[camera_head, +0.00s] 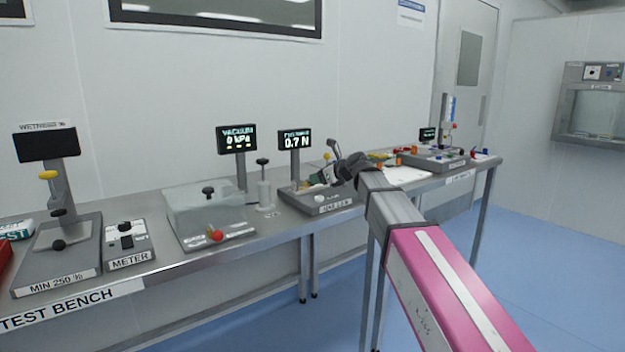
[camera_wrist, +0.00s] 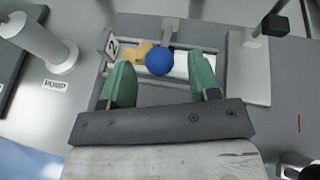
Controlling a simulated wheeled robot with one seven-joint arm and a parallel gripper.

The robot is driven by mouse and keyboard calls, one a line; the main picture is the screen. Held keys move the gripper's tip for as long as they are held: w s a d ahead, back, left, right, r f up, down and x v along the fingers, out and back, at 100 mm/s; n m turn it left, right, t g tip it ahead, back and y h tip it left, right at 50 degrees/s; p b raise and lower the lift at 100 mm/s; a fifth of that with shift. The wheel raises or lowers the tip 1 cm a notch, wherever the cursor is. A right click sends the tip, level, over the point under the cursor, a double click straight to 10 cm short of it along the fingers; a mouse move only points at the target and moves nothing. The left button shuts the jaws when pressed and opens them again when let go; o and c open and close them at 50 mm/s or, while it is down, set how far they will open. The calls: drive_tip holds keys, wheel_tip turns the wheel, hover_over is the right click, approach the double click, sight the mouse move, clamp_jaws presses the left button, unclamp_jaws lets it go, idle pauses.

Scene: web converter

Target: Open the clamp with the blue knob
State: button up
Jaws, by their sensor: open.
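The blue knob (camera_wrist: 159,61) shows in the wrist view, at the top of the clamp, between and just beyond my fingertips. A grey post or lever (camera_wrist: 171,30) stands behind it. A tan piece (camera_wrist: 136,52) and a white strip (camera_wrist: 182,66) lie beside and under the knob. In the head view my gripper (camera_head: 322,176) is over the peel tester base (camera_head: 318,203); the knob is not clear there.
The pump cylinder (camera_head: 265,188) stands left of the tester, and also shows in the wrist view (camera_wrist: 42,45). A display reading 0.7 N (camera_head: 295,141) rises behind. A clear vacuum box (camera_head: 205,212) is further left. Another device (camera_head: 432,158) stands at the bench's right end.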

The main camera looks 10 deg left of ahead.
drive_tip(key=shift+x, duration=2.2)
clamp_jaws()
